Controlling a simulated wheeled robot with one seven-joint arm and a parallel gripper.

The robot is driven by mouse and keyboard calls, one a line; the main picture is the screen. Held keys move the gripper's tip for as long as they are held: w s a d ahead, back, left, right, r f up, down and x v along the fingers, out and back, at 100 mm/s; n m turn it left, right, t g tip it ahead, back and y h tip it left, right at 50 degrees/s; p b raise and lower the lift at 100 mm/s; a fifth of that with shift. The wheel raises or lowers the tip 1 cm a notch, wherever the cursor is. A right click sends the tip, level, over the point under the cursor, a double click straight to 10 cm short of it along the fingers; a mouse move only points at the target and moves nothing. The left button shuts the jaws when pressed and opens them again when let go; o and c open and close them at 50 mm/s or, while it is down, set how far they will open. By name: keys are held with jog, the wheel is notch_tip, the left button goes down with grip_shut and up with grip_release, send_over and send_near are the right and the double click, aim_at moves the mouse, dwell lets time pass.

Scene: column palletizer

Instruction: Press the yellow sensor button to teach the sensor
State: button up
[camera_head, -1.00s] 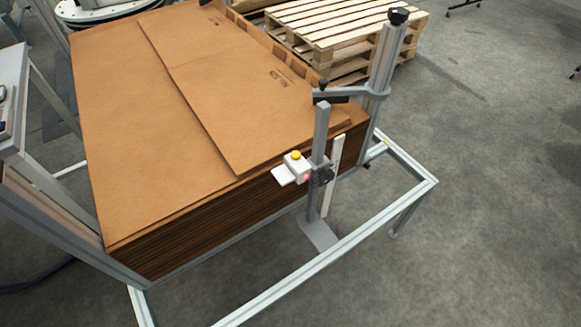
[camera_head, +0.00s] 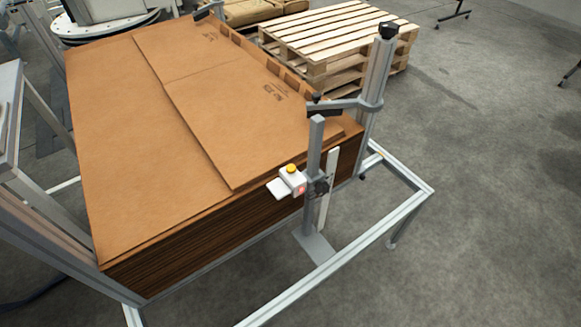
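The yellow sensor button (camera_head: 291,168) sits on top of a small white sensor (camera_head: 293,180) with a lit red spot on its right side. The sensor is clamped to a grey upright post (camera_head: 314,160) at the front edge of the cardboard stack. A white flat piece juts out to the left of the sensor, close to the stack's edge. My gripper is not in view, and nothing touches the button.
A tall stack of flat brown cardboard (camera_head: 150,165) fills the left and middle. A metal frame (camera_head: 350,262) runs around its front and right. Wooden pallets (camera_head: 340,40) stand behind. The grey floor (camera_head: 490,170) at the right is open.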

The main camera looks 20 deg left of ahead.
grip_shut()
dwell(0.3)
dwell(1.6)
